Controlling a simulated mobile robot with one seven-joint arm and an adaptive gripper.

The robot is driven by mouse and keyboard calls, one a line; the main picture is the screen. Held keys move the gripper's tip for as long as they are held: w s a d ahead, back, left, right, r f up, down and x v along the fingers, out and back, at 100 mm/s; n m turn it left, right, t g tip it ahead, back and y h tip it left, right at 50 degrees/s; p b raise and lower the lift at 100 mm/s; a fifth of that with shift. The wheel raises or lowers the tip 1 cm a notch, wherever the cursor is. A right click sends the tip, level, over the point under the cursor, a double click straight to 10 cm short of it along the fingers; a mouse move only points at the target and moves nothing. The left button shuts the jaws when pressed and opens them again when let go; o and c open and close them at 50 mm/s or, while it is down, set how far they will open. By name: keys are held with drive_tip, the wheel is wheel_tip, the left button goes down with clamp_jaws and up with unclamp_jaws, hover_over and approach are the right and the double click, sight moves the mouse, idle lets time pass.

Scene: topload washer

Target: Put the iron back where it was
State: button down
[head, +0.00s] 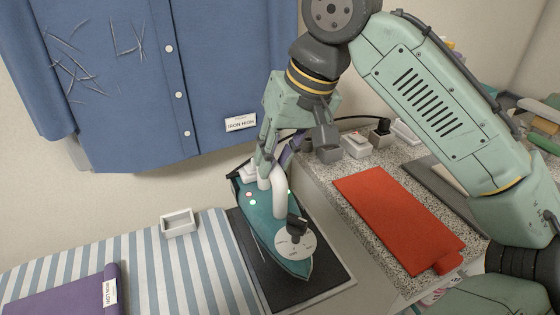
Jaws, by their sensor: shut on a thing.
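The iron (278,240) is teal with a white handle and a round pale dial. It is over the dark rest pad (318,272) at the end of the striped ironing board, its tip pointing toward the bottom of the picture. My gripper (266,178) points down at the rear of the iron and is shut on its white handle. The fingertips are partly hidden by the handle. I cannot tell whether the iron's sole touches the pad.
A striped ironing board (200,270) holds a small white tray (178,222) and a folded purple cloth (65,292). A speckled counter (325,172) at right bears a red mat (397,217) and a plug with a black cord (380,132). A blue shirt (130,90) hangs behind.

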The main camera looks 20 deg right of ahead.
drive_tip(key=shift+w+d, duration=0.6)
drive_tip(key=shift+f+p, duration=0.6)
drive_tip(key=shift+f, duration=1.25)
drive_tip(key=c, duration=1.4)
unclamp_jaws()
drive_tip(key=shift+f, duration=0.1)
drive_tip(key=b+v, duration=0.1)
drive_tip(key=v, duration=1.1)
drive_tip(key=shift+b, duration=0.3)
